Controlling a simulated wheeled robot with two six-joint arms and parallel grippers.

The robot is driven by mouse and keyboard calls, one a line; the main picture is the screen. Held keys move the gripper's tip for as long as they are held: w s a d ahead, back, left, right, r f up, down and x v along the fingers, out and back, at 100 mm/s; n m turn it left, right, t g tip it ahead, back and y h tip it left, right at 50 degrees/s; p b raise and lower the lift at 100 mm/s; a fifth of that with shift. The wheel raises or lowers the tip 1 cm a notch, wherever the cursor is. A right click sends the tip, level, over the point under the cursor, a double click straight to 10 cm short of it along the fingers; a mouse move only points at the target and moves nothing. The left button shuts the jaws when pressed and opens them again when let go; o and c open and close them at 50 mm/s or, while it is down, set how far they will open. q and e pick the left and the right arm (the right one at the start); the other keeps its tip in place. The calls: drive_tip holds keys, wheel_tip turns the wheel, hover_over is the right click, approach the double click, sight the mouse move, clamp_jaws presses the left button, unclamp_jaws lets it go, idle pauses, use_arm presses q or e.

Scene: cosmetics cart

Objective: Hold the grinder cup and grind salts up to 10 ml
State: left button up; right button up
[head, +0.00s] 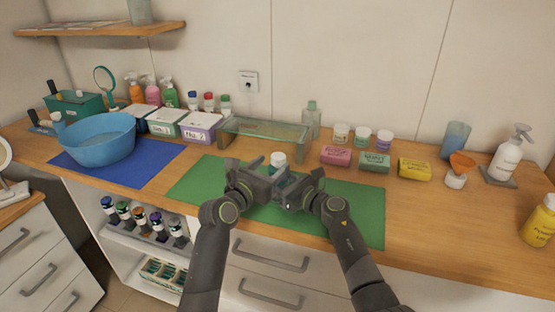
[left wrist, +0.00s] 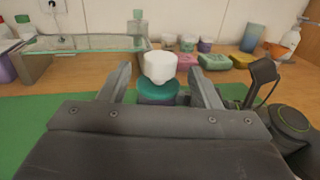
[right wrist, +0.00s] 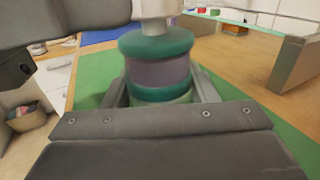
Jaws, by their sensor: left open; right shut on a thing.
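The grinder, with a white top (head: 278,158) and a teal collar, stands upright over the green mat (head: 352,205) between my two grippers. In the right wrist view its greyish-purple body (right wrist: 157,72) shows between teal bands. My right gripper (head: 293,187) is shut on the lower part of the grinder. My left gripper (head: 268,172) is open, with its fingers on either side of the white top (left wrist: 160,66) and the teal collar (left wrist: 157,91), apart from them. The salt inside and any level mark cannot be seen.
A glass shelf stand (head: 265,130) stands behind the mat, with a clear bottle (head: 311,120) beside it. Pink, green and yellow soap bars (head: 374,163) and small jars lie to the right. A blue bowl (head: 100,140) sits on a blue mat at the left.

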sight(274, 163)
use_arm(q)
drive_tip(key=shift+x, duration=2.05)
drive_tip(key=c, duration=1)
